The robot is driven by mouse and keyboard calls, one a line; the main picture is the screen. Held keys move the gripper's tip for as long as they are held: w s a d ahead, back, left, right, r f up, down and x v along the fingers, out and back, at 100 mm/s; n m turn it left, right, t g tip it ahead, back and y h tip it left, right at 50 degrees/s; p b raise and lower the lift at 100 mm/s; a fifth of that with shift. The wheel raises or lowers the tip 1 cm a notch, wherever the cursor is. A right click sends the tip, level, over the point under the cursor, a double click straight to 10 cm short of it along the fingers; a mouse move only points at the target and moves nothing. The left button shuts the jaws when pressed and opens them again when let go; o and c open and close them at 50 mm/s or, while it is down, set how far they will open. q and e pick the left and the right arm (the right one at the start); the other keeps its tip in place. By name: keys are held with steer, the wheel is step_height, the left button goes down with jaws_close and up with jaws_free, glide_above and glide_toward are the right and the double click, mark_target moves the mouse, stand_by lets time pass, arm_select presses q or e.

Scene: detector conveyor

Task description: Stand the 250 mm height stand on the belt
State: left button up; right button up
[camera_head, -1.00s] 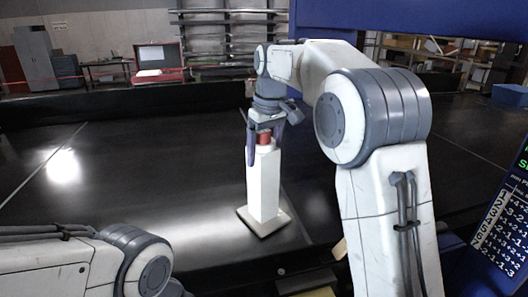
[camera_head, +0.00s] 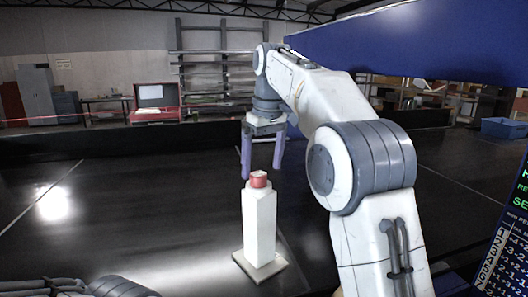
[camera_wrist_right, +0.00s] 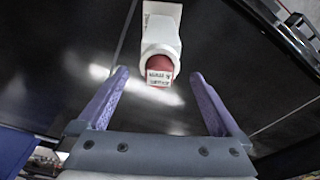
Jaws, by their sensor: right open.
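The height stand (camera_head: 260,222) is a white square post on a flat base plate with a red knob (camera_head: 258,180) on top. It stands upright on the black belt (camera_head: 150,215). My right gripper (camera_head: 263,173) is open and empty, its purple fingers at or above the knob's height. In the right wrist view, the stand (camera_wrist_right: 161,32) and its red top with a white label lie beyond the open fingertips (camera_wrist_right: 158,76), apart from them. My left arm shows only at the lower left edge; its gripper is out of view.
A blue beam (camera_head: 410,42) crosses the upper right. A dark wall (camera_head: 120,143) runs along the belt's far side. A panel with numbers (camera_head: 505,245) stands at the right edge. The belt left of the stand is clear.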

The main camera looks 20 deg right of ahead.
mark_target(260, 175)
steer(key=r, duration=0.2)
steer(key=shift+s+d+r+p, duration=0.1)
steer(key=shift+s+r+p, duration=0.1)
steer(key=shift+r+p, duration=0.15)
steer(key=shift+f, duration=0.4)
steer(key=f, duration=0.3)
steer(key=w+f+b, duration=0.1)
steer(key=f, duration=0.7)
steer(key=shift+w+a+f, duration=0.15)
steer(key=shift+w+a, duration=0.15)
steer(key=shift+a, duration=0.1)
steer(key=shift+r+b, duration=0.35)
steer(key=shift+r, duration=1.25)
